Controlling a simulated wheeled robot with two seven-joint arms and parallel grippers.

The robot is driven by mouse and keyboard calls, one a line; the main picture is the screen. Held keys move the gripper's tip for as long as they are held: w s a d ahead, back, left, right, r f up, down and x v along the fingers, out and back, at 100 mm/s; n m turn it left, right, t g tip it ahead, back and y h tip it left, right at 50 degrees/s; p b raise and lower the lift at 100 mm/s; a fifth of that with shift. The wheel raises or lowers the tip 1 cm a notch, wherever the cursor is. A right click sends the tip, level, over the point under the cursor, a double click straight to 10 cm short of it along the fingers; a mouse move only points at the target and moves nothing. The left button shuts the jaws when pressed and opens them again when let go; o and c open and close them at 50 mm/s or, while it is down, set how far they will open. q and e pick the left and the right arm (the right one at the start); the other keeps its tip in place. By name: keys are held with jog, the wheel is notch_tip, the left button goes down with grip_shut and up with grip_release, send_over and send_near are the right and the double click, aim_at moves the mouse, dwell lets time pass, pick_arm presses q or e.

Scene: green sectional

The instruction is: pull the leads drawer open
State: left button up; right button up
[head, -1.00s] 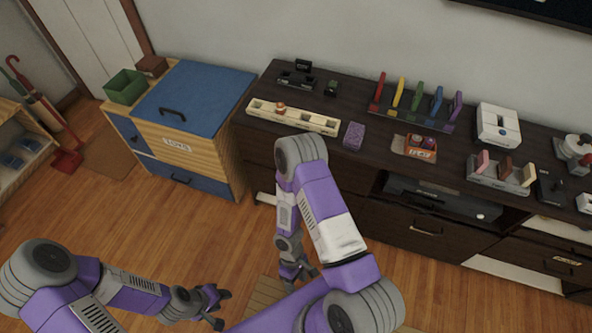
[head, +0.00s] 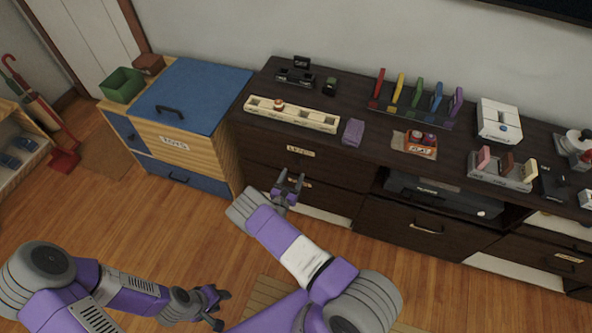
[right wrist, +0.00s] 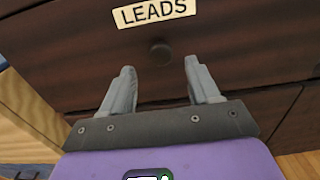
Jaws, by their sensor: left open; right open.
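The leads drawer (right wrist: 245,45) has a dark wood front and looks closed. Its cream LEADS label (right wrist: 154,11) is at the top of the right wrist view, with a round dark knob (right wrist: 160,53) below it. My right gripper (right wrist: 160,80) is open and empty, its two fingers pointing at the drawer front with the knob between and just beyond their tips. I cannot tell whether they touch the front. In the head view my right gripper (head: 289,184) is in front of the cabinet's left drawers. My left gripper (head: 216,305) is open and empty, low over the floor.
The dark cabinet's top (head: 375,155) carries a cream tray (head: 292,114), a purple block (head: 352,132) and several other items. A blue-lidded toy chest (head: 195,100) stands close at the cabinet's left.

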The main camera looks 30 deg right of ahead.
aim_at(298, 166)
jog(key=shift+b+x, duration=0.4)
jog(key=shift+x, duration=1.75)
grip_shut()
